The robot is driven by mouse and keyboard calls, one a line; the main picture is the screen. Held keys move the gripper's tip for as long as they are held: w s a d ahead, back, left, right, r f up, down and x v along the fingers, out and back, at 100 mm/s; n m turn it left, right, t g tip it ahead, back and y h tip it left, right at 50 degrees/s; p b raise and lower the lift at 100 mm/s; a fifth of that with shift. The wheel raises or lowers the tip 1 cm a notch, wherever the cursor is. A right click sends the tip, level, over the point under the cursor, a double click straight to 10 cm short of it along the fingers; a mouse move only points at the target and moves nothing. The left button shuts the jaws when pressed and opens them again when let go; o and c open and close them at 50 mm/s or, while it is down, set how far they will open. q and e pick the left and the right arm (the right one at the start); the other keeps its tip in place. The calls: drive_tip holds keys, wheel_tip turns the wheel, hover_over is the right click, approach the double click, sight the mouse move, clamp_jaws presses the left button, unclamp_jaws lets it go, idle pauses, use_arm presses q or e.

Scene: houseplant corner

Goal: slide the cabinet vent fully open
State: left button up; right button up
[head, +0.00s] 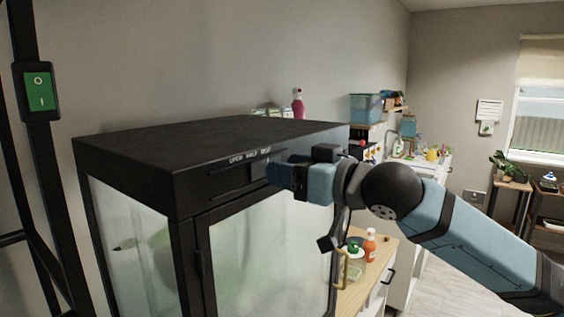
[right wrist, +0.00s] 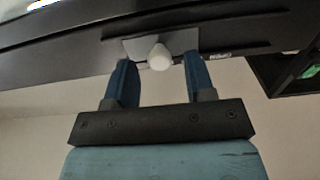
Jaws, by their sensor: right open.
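The black-topped glass cabinet (head: 150,150) fills the left and middle of the head view. Its front top panel has a slot under a white label (head: 250,157) that seems to read OPEN, HALF, SHUT from left to right. The vent's grey slide plate (right wrist: 183,41) with a white knob (right wrist: 159,58) shows in the right wrist view, towards the SHUT end of the slot. My right gripper (head: 272,172) is open at the panel; its blue fingers (right wrist: 158,66) stand either side of the knob, with gaps visible. My left gripper is not in view.
A green switch (head: 38,89) is on a black post at the left. A wooden counter (head: 362,285) with a red bottle (head: 369,242) and jar stands right of the cabinet, below my right arm. A pink bottle (head: 298,103) shows behind the cabinet top.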

sight(235, 176)
drive_tip(key=shift+x, duration=0.85)
clamp_jaws()
drive_tip(key=s+a, duration=0.1)
drive_tip(key=s, duration=0.1)
drive_tip(key=s+a, duration=0.3)
drive_tip(key=s, duration=0.1)
drive_tip(key=shift+s+a+p, duration=0.1)
drive_tip(key=shift+a+p, duration=0.05)
drive_tip(key=shift+p, duration=0.15)
drive_tip(key=shift+f, duration=0.1)
drive_tip(key=shift+c, duration=0.8)
unclamp_jaws()
drive_tip(key=shift+o, duration=0.8)
drive_tip(key=shift+a, duration=0.1)
